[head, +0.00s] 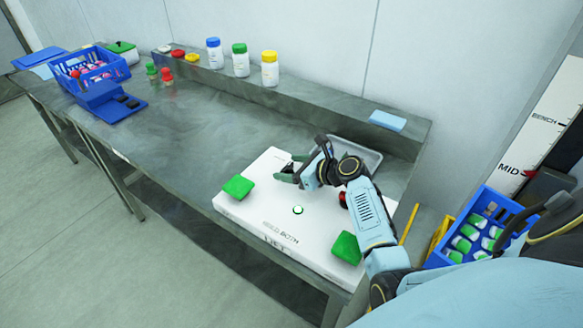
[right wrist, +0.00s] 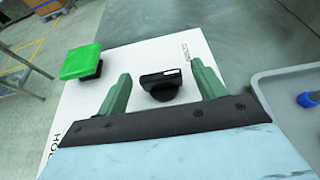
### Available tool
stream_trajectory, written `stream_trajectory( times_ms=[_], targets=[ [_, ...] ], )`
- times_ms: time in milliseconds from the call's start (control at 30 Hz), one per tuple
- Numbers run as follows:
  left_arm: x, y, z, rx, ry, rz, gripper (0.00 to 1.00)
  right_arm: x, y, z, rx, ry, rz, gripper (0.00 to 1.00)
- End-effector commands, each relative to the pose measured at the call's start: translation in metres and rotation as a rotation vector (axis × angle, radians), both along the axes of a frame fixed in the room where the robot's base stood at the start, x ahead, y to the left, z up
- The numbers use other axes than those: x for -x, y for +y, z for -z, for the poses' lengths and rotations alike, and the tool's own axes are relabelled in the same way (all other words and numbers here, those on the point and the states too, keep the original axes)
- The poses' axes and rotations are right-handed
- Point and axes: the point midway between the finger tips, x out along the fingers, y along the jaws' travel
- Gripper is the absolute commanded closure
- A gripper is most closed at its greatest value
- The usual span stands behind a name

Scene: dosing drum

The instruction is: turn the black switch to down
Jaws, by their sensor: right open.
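The black switch (right wrist: 162,85) is a rotary knob with a bar-shaped handle on a white panel (right wrist: 118,64). In the right wrist view the bar lies roughly across the picture, between my open fingers. In the head view the switch is mostly hidden by my right gripper (head: 288,172), and the panel (head: 257,211) lies on the bench. My right gripper is open, its two green fingers on either side of the switch in the right wrist view (right wrist: 160,88); I cannot tell whether they touch it. My left gripper is out of view.
Green pads (head: 238,187) (head: 345,248) sit at two panel corners, with a small green-white button (head: 298,210) between them. A grey tray (head: 355,155) lies behind my right gripper. A blue crate (head: 476,232) stands at right. The bench (head: 190,120) left of the panel has free room.

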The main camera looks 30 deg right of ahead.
Motion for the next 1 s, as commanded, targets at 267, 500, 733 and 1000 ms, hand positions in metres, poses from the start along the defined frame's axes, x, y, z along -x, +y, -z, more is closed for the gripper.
stream_trajectory(
  times_ms=[267,500,733,1000],
  targets=[
    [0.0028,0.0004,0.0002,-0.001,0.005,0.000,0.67,0.0004,0.0000,0.0001,0.000,0.000,0.000,0.58],
    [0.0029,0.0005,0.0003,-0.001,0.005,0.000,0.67,0.0004,-0.0003,0.0001,0.000,0.000,-0.002,0.76],
    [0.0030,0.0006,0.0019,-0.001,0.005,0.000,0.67,0.0000,-0.0018,0.0007,0.001,0.001,-0.054,0.76],
    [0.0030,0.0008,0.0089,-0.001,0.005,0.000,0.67,-0.0018,-0.0049,0.0012,0.001,0.002,-0.234,0.76]
  ],
)
